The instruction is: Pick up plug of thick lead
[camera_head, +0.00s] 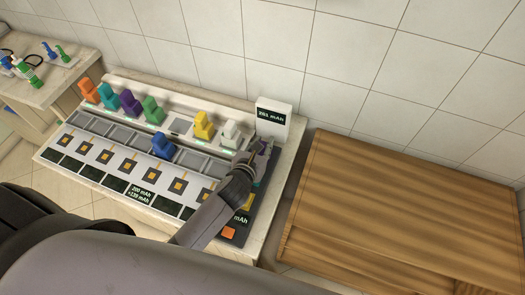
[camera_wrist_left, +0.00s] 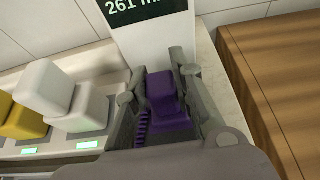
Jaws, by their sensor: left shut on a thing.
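My left gripper (camera_head: 262,150) reaches over the right end of the panel in the head view, just in front of the white display block (camera_head: 273,119) reading 261 mAh. In the left wrist view, the gripper (camera_wrist_left: 160,72) is shut on a purple plug (camera_wrist_left: 161,92), one finger on each side. A ridged purple strip, possibly part of its lead, shows beside the left finger. The held plug is mostly hidden by the gripper in the head view. I cannot tell how thick its lead is, or whether it touches the surface below. My right gripper is not in view.
Orange (camera_head: 87,89), teal (camera_head: 108,95), purple (camera_head: 130,103), green (camera_head: 152,110), yellow (camera_head: 203,125) and white (camera_head: 231,133) plugs stand along the back row. A blue plug (camera_head: 162,147) stands further forward. A wooden cabinet (camera_head: 400,210) is at right; tiled wall behind.

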